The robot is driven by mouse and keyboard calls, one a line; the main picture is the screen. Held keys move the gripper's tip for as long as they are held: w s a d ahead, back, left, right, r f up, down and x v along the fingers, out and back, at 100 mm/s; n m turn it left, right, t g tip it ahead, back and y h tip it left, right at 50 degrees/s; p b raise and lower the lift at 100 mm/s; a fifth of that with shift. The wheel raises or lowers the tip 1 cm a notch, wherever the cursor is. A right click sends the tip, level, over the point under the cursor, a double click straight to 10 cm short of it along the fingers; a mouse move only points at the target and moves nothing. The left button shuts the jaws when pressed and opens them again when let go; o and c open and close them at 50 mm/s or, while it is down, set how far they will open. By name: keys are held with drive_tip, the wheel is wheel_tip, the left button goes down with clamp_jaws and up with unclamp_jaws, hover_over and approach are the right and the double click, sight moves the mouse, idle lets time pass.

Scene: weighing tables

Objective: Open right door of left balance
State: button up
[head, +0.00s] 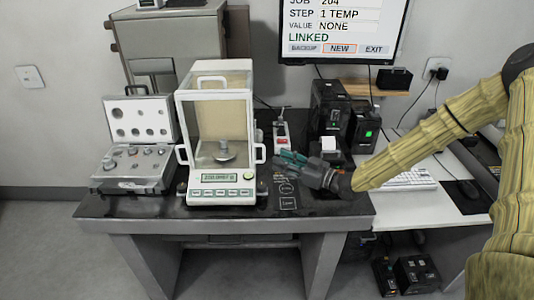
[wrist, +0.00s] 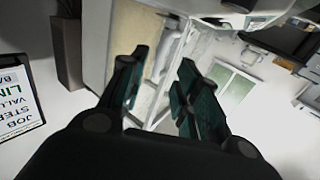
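The balance (head: 216,193) stands on the dark table, with a clear draft shield and a weighing pan (head: 224,152) inside. Its right door has a white handle (head: 261,153) at the front right side; the door looks shut. My gripper (head: 282,158) is just right of this handle, pointing at it, apart from it as far as I can see. In the wrist view my gripper (wrist: 160,95) has its two fingers spread with nothing held. Beyond them are the balance's side and a pale upright bar, probably the handle (wrist: 166,52). The fingertips hide part of that side.
An open case of weights (head: 137,165) sits left of the balance. A small red and white device (head: 281,130) and black printers (head: 330,105) stand behind my gripper. A monitor (head: 343,25) hangs on the wall. The dark table (head: 230,217) has a bare strip along its front.

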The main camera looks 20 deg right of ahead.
drive_tip(key=p+x, duration=0.1)
drive_tip(key=x, duration=0.5)
drive_tip(key=shift+w+a, duration=0.1)
drive_tip(key=shift+a, duration=0.05)
clamp_jaws()
